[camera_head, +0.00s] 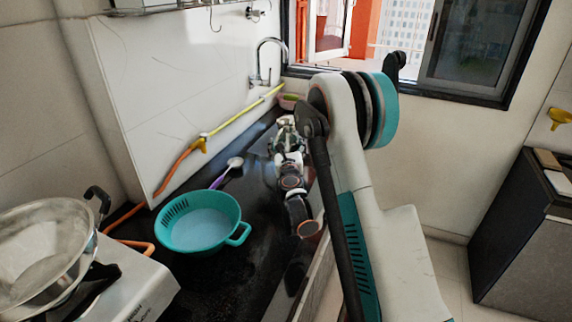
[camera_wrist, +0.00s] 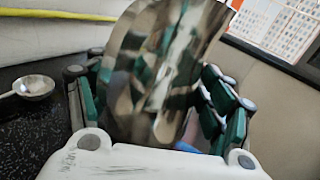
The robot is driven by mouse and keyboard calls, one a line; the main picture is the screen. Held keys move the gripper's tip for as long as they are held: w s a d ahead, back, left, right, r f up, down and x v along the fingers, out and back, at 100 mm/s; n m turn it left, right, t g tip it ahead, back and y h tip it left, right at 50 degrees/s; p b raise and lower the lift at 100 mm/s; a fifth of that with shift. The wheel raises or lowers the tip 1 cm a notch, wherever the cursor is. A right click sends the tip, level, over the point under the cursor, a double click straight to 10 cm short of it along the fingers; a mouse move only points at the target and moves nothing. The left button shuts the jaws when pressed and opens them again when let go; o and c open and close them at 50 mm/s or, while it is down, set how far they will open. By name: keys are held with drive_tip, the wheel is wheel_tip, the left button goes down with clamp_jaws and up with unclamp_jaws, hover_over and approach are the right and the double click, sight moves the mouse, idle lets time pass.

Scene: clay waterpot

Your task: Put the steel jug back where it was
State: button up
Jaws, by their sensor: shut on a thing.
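The steel jug (camera_wrist: 165,65) fills the middle of the wrist view, shiny and mirror-like, leaning a little to the right. The green-padded fingers of my gripper (camera_wrist: 155,95) stand on both sides of it and are shut on it. Its lower part is hidden behind the white gripper body. In the head view my gripper (camera_head: 286,132) is over the far part of the dark counter (camera_head: 235,275), below the tap. The jug is too small and covered there to make out clearly. I cannot tell whether it touches the counter.
A teal colander (camera_head: 201,224) stands on the counter, with a purple-handled ladle (camera_head: 235,163) behind it. A steel pan (camera_head: 42,250) sits on the stove at left. A yellow-orange hose (camera_head: 225,124) runs along the wall to the tap (camera_head: 262,60). A window is behind.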

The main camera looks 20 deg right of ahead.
drive_tip(key=shift+s+a+f, duration=0.1)
drive_tip(key=shift+f, duration=0.85)
drive_tip(key=shift+f+b, duration=0.9)
drive_tip(key=shift+f, duration=0.85)
drive_tip(key=shift+f, duration=0.15)
drive_tip(key=o, duration=2)
drive_tip(key=shift+o, duration=0.2)
drive_tip(key=shift+r, duration=0.2)
